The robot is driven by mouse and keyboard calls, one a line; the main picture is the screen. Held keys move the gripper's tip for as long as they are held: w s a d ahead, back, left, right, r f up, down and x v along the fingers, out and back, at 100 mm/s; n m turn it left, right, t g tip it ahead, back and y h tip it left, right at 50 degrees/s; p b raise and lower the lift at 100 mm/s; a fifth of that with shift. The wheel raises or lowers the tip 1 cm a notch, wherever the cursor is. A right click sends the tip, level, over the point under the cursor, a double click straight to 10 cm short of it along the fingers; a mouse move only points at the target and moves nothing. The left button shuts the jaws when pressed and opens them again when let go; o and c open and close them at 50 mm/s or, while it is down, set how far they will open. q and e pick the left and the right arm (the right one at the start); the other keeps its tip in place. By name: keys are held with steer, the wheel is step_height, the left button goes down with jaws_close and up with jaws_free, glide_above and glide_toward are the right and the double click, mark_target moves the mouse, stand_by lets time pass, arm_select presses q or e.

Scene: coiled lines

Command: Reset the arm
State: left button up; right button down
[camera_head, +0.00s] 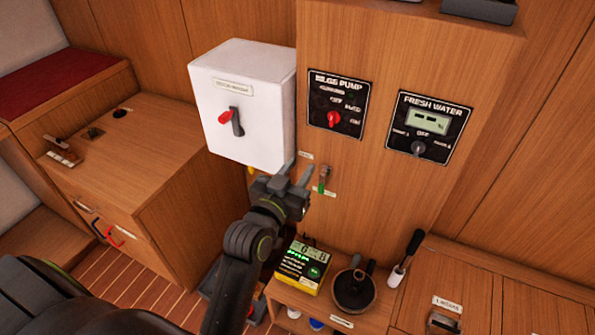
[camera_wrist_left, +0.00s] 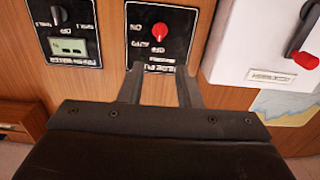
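My left arm comes in from the bottom left of the head view. Its gripper (camera_head: 299,172) is raised in front of the wooden panel, just below and right of the white box (camera_head: 240,135). Its two fingers are apart with nothing between them. In the left wrist view the open fingers of the left gripper (camera_wrist_left: 160,85) point toward the bilge pump panel (camera_wrist_left: 176,22), which appears upside down with its red knob (camera_wrist_left: 160,31). I cannot tell the exact gap to the panel. My right gripper is in neither view.
The white box has a red-tipped lever (camera_head: 232,120). A fresh water panel (camera_head: 428,128) is at right. A small valve lever (camera_head: 324,176) is close by the fingers. Below are a yellow-black meter (camera_head: 304,266), a round dark item (camera_head: 354,290) and a black-handled tool (camera_head: 406,258).

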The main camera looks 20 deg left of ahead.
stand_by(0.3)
arm_select(q)
step_height(320, 180, down, 23)
steer(key=s+a+g, duration=0.1)
steer(key=g, duration=0.4)
steer(key=s+a+f+g, duration=0.1)
steer(key=s+f+g, duration=0.1)
steer(key=s+f, duration=0.45)
steer(key=s+a+f+g, duration=0.1)
steer(key=s+f+g, duration=0.15)
steer(key=f, duration=0.75)
steer(key=s+a+f+g, duration=0.2)
steer(key=s+f, duration=0.4)
steer(key=s, duration=0.5)
steer(key=s+a+f+g+y, duration=0.1)
steer(key=s+a+f+g, duration=0.1)
steer(key=s+f, duration=0.4)
steer(key=s+a+f+g, duration=0.2)
steer(key=s+f, duration=0.5)
steer(key=s, duration=0.9)
steer(key=shift+s+a+n+g+y, duration=0.3)
steer(key=shift+n+g, duration=0.1)
steer(key=shift+g, duration=0.25)
